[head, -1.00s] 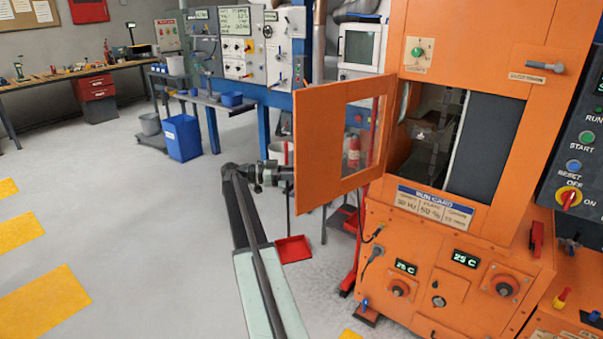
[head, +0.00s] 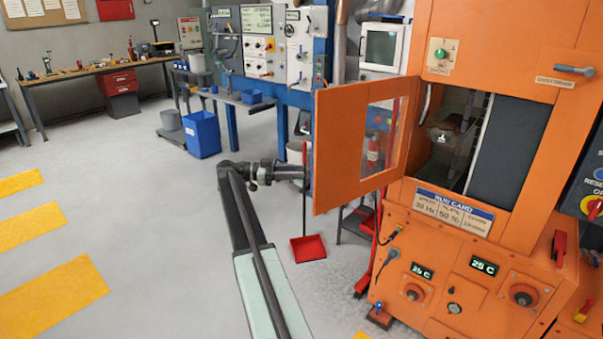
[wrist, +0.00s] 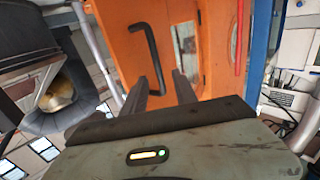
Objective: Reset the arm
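My arm reaches forward in the head view, with my gripper (head: 296,172) at its end beside the left edge of the open orange door (head: 335,150). Its fingertips are hard to make out there. An orange panel with a black bar handle (wrist: 150,50) shows beyond the fingers; the handle is not gripped. I cannot tell whether the fingers touch anything.
The orange machine (head: 455,225) with its open window stands on the right. A red dustpan (head: 308,248) lies on the floor near my arm. A blue bin (head: 202,134) and a workbench (head: 75,72) are farther back. The floor at left is clear.

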